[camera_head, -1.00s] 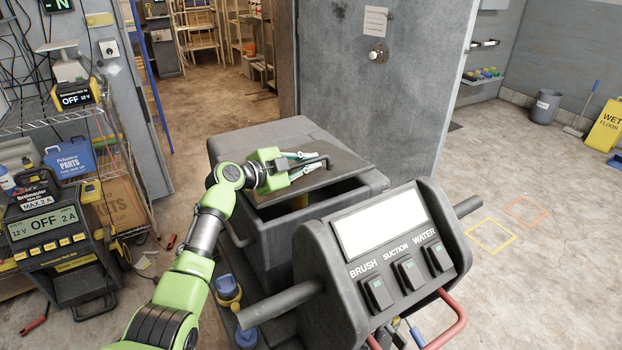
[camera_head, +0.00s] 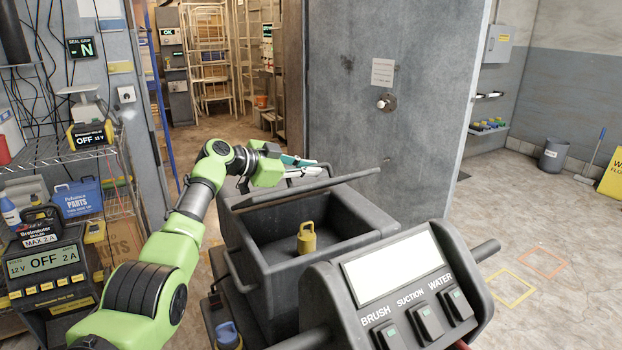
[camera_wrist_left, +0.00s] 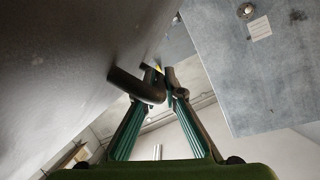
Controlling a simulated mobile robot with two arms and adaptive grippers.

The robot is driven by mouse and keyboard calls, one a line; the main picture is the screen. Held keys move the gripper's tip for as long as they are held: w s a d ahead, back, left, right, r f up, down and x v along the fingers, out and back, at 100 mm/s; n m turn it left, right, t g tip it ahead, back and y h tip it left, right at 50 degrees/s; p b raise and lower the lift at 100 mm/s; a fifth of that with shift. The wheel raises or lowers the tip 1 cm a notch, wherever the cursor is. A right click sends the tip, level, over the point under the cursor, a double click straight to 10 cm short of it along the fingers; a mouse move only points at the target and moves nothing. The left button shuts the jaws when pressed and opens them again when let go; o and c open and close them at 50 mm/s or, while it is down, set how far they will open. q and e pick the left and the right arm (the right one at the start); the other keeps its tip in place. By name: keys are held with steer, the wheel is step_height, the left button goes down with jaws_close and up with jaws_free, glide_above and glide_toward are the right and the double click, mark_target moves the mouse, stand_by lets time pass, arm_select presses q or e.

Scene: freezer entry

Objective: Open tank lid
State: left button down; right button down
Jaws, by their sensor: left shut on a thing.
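The tank lid (camera_head: 300,193) is raised at a tilt over the dark tank (camera_head: 345,215), whose inside shows. A yellow float-like part (camera_head: 306,238) is inside the tank. My left gripper (camera_head: 312,168) is at the lid's raised edge, shut on the lid handle, a dark bent bar. In the left wrist view the fingertips (camera_wrist_left: 165,88) close around the dark handle (camera_wrist_left: 137,87), and the lid's grey face (camera_wrist_left: 70,60) fills the left side. My right gripper does not show.
The machine's control panel (camera_head: 400,275) with brush, suction and water switches stands in front of the tank. A large grey door (camera_head: 420,120) is behind. A wire shelf (camera_head: 65,160) with a charger (camera_head: 45,262) is at left. The floor at right is open.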

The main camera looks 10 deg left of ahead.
arm_select(q)
steer(key=shift+w+a+r, duration=0.2)
steer(key=shift+w+r, duration=0.1)
steer(key=shift+r, duration=0.1)
stand_by(0.3)
steer(key=c, duration=2.1)
jaws_free()
steer(key=shift+c, duration=0.2)
steer(key=shift+a, duration=0.1)
steer(key=shift+v, duration=0.9)
steer(key=v, duration=1)
steer(key=shift+a, duration=0.1)
